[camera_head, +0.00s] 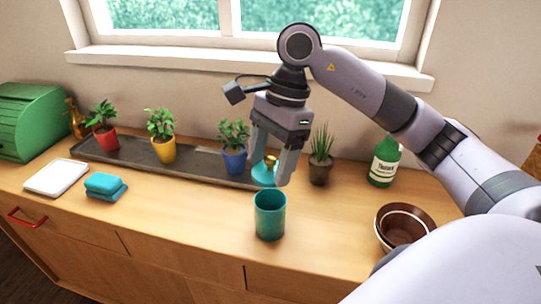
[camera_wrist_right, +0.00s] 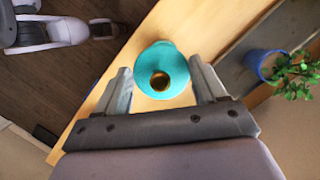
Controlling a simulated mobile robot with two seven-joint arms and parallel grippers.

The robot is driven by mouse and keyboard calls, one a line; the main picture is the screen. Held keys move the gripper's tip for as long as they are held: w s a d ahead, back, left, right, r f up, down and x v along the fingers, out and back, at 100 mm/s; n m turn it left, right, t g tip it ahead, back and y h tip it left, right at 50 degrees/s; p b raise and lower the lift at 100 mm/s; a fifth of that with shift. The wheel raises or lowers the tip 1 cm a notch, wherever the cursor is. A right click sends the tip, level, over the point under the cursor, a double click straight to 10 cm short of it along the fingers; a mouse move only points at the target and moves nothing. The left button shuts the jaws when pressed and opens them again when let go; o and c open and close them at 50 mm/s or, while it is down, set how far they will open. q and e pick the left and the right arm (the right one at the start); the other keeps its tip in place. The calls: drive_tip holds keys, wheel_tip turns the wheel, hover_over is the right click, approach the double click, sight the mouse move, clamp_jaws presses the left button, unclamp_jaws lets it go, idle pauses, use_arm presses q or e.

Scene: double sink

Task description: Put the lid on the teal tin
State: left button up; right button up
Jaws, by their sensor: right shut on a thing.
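The teal tin (camera_head: 269,217) stands upright on the wooden counter, its open top facing up. The teal lid (camera_head: 263,176) with a gold knob hangs above the tin, apart from it and a little behind its rim. My right gripper (camera_head: 272,178) points down and is shut on the lid, with a finger on each side. In the right wrist view the lid (camera_wrist_right: 160,57) and its gold knob show between the fingertips of the right gripper (camera_wrist_right: 163,84); the tin cannot be made out clearly there. My left gripper is not recognisable in either view.
A dark tray (camera_head: 130,157) with potted plants runs behind the tin. A spiky plant (camera_head: 321,158), a green bottle (camera_head: 384,163) and brown bowls (camera_head: 404,226) stand to the right. Folded teal cloths (camera_head: 105,186) and a white slab (camera_head: 56,178) lie left. Counter around the tin is clear.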

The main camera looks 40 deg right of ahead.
drive_tip(key=shift+f+b, duration=2.15)
drive_tip(key=shift+f, duration=0.8)
drive_tip(key=shift+f+b, duration=0.2)
drive_tip(key=shift+b, duration=0.35)
idle(0.3)
drive_tip(key=o, duration=1.1)
drive_tip(key=shift+r, duration=0.1)
drive_tip(key=shift+r+p, duration=2.55)
drive_tip(key=shift+r, duration=0.95)
